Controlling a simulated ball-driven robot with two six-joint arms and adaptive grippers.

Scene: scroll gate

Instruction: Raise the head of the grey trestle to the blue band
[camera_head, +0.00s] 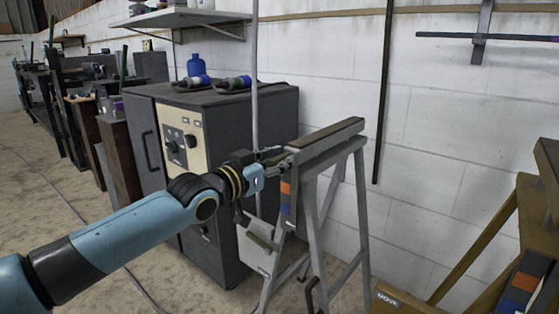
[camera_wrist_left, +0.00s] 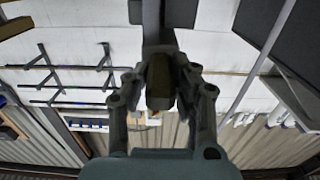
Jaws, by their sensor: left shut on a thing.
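The grey trestle (camera_head: 310,205) stands on splayed legs in the middle of the head view. Its head (camera_head: 325,138) is a grey beam with a darker top, running back to the right. Below its near end, an upright carries an orange band (camera_head: 286,188) with a blue band (camera_head: 285,211) under it. My left gripper (camera_head: 284,164) is at the near end of the head. In the left wrist view, its fingers (camera_wrist_left: 160,85) are shut on a dark olive-brown end piece. The exact grip contact is small in the head view. My right gripper does not show.
A dark grey cabinet (camera_head: 230,110) with a cream control panel stands close behind my left arm. A brown trestle (camera_head: 510,225) with orange and blue bands stands at the right. A white block wall (camera_head: 440,130) is behind. Open floor (camera_head: 70,200) lies at the left.

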